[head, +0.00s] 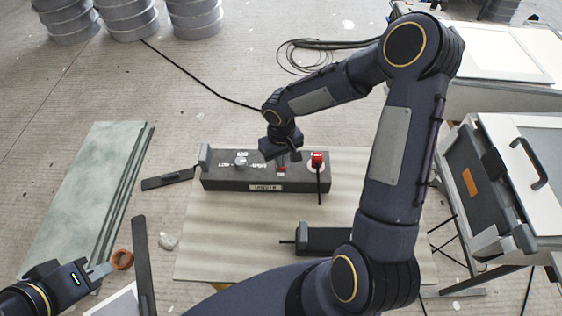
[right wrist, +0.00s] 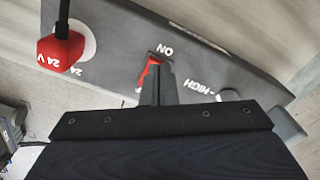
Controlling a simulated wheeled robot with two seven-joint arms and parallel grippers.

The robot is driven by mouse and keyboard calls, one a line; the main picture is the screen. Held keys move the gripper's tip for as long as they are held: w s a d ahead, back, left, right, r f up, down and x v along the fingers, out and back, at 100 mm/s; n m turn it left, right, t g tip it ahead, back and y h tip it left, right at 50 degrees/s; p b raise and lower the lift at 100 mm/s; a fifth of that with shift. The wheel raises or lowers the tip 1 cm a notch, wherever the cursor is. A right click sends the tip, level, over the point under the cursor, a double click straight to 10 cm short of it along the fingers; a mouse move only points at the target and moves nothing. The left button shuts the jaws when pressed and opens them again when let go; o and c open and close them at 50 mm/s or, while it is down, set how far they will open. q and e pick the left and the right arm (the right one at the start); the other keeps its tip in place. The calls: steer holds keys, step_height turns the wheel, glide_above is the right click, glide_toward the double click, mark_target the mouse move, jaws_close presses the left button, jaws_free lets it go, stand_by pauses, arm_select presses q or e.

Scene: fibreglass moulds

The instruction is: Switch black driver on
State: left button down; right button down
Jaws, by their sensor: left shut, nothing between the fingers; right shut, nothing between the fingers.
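The black driver (head: 225,184) is a long dark box lying on the wooden board in the head view. It also fills the upper part of the right wrist view (right wrist: 115,45). Its red switch (right wrist: 150,71) sits just below the white "ON" label, partly hidden by my fingers; whether it is on I cannot tell. My right gripper (head: 281,160) is shut and reaches down over the driver. In the right wrist view its fingertips (right wrist: 159,76) are at the switch, seemingly touching it. My left gripper (head: 104,270) is shut and empty at the lower left, away from the driver.
A red 24 V plug (right wrist: 58,49) with a black cable sits in the driver beside the switch. A grey knob (head: 240,160) is on its other side. A smaller black box (head: 325,240) lies nearer on the wooden board (head: 210,250). An orange ring (head: 122,259) lies near my left gripper.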

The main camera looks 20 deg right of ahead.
steer(key=shift+f+b, duration=0.7)
steer(key=shift+f, duration=0.05)
steer(key=shift+r, duration=0.1)
steer(key=shift+r+p, duration=2.3)
steer(key=shift+r, duration=1.1)
steer(key=shift+r, duration=0.1)
steer(key=s+d+r+m+t, duration=0.1)
steer(key=s+d+r+t, duration=0.15)
steer(key=s+r, duration=0.8)
steer(key=s+a+r+m+t+y, duration=0.1)
steer(key=s+a+r+t+y, duration=0.2)
steer(key=s+r, duration=0.3)
steer(key=s, duration=0.4)
steer(key=shift+r+y, duration=0.4)
